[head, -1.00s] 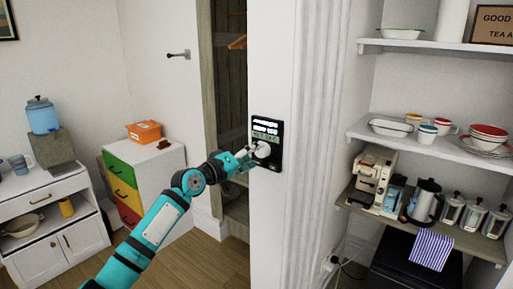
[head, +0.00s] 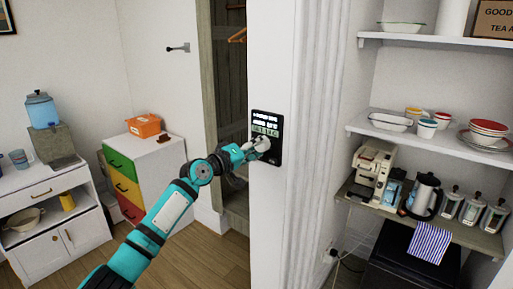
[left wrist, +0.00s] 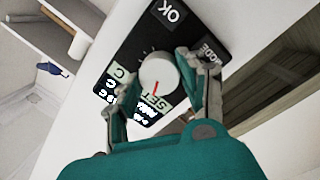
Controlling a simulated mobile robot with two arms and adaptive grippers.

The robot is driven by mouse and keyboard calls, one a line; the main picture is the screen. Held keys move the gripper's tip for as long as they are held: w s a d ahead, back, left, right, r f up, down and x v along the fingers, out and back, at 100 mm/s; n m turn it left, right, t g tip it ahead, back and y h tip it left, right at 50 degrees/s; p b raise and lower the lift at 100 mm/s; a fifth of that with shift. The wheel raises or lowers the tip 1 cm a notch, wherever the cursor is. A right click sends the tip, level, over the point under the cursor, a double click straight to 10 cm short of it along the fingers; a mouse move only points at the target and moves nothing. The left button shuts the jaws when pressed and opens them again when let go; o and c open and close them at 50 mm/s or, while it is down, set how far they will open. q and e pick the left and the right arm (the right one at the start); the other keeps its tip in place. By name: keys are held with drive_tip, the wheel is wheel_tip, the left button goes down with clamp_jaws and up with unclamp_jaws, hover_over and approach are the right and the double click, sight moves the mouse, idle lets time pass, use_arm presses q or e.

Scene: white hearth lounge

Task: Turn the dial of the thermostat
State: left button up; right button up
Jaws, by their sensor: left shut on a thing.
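The thermostat (head: 267,121) is a black panel with a lit display, fixed on the white wall end in the middle of the head view. Its round white dial (left wrist: 159,76) with a red pointer mark shows in the left wrist view, with the panel (left wrist: 180,45) tilted there. My left gripper (head: 259,148) is at the panel, its fingers on either side of the dial and shut on it. In the left wrist view, the left gripper (left wrist: 170,92) covers part of the panel's lettering. My right gripper is not in view.
An open wardrobe (head: 231,90) stands just left of the wall end. Shelves with dishes (head: 440,140) and a coffee machine (head: 372,170) fill the alcove at right. A coloured drawer cabinet (head: 150,165) stands at left. The wooden floor (head: 185,255) shows bare beyond my left arm.

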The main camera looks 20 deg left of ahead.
use_arm(q)
drive_tip(key=m+b, duration=0.1)
drive_tip(key=b, duration=0.1)
drive_tip(key=m+b, duration=0.1)
drive_tip(key=shift+f+m+b, duration=0.25)
drive_tip(key=shift+m+b, duration=0.15)
drive_tip(key=shift+r+m+g+b, duration=0.3)
drive_tip(key=shift+m+b, duration=0.1)
drive_tip(key=shift+m, duration=0.5)
drive_tip(key=o, duration=1.2)
drive_tip(key=shift+c, duration=0.2)
drive_tip(key=shift+s, duration=0.15)
drive_tip(key=v, duration=1.1)
drive_tip(key=shift+s, duration=0.4)
drive_tip(key=shift+a, duration=0.15)
